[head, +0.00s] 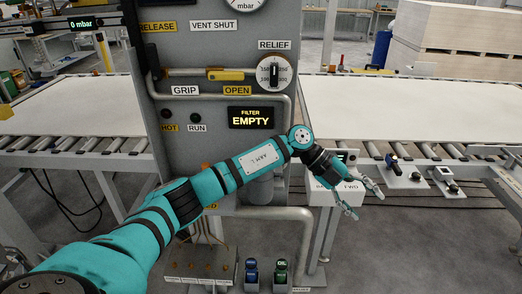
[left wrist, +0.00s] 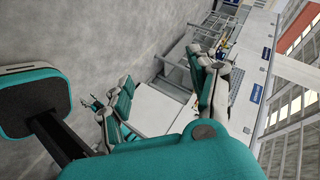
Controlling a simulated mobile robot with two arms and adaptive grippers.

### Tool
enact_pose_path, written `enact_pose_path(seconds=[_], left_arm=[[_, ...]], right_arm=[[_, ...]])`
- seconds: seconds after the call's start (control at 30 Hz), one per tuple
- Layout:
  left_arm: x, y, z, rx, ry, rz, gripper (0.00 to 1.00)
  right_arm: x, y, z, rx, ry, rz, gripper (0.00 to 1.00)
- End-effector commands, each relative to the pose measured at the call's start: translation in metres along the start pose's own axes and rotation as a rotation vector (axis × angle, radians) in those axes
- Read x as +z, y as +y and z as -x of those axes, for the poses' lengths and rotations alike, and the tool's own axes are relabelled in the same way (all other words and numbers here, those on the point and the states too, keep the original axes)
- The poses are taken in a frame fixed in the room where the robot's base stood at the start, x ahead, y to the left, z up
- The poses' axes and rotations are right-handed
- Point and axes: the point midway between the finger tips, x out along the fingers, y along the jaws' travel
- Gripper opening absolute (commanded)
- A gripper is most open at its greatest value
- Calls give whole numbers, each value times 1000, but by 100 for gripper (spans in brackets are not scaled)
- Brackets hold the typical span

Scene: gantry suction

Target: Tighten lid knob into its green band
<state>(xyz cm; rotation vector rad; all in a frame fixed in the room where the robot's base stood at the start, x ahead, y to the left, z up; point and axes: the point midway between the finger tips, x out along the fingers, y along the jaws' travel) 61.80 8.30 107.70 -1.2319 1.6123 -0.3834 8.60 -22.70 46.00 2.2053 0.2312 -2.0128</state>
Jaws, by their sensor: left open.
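I cannot make out a lid knob or its green band in either view. Below the lit "FILTER EMPTY" sign (head: 251,117) a grey cylindrical housing (head: 262,192) shows under my left forearm, which hides its top. My left gripper (head: 366,203) is open and empty, to the right of this housing and in front of the right conveyor's frame. In the left wrist view teal links of my own body fill much of the picture, and no knob shows there. I see no right gripper in the head view.
The relief dial (head: 275,72) and yellow valve handle (head: 226,75) are on the grey panel (head: 212,52). Boards lie on the left conveyor (head: 70,104) and right conveyor (head: 410,104).

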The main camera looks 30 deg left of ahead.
Motion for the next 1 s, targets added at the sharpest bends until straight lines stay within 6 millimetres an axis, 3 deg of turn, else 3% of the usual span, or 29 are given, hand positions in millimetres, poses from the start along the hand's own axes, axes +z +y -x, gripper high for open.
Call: enact_pose_path(seconds=[0.03,0.1,0.3,0.43,0.5,0.6,0.83,1.0], left_arm=[[-6,-7,32,150,-74,-64,61],[-9,-7,76,352,-202,-97,61],[-18,-12,217,735,-659,-33,61],[-31,-16,280,832,-879,44,61],[-37,-18,299,853,-949,73,61],[-39,-16,310,867,-993,96,61],[-20,4,302,870,-993,101,61],[4,26,296,872,-993,101,61]], right_arm=[[0,1,0,1,0,1,61],[1,3,0,3,-1,2,61],[2,8,1,10,-2,4,61],[2,9,1,11,-2,4,61],[2,9,1,11,-2,4,61],[2,9,0,11,-2,3,61],[3,10,-4,11,-2,2,61],[2,10,10,11,-3,2,61]])
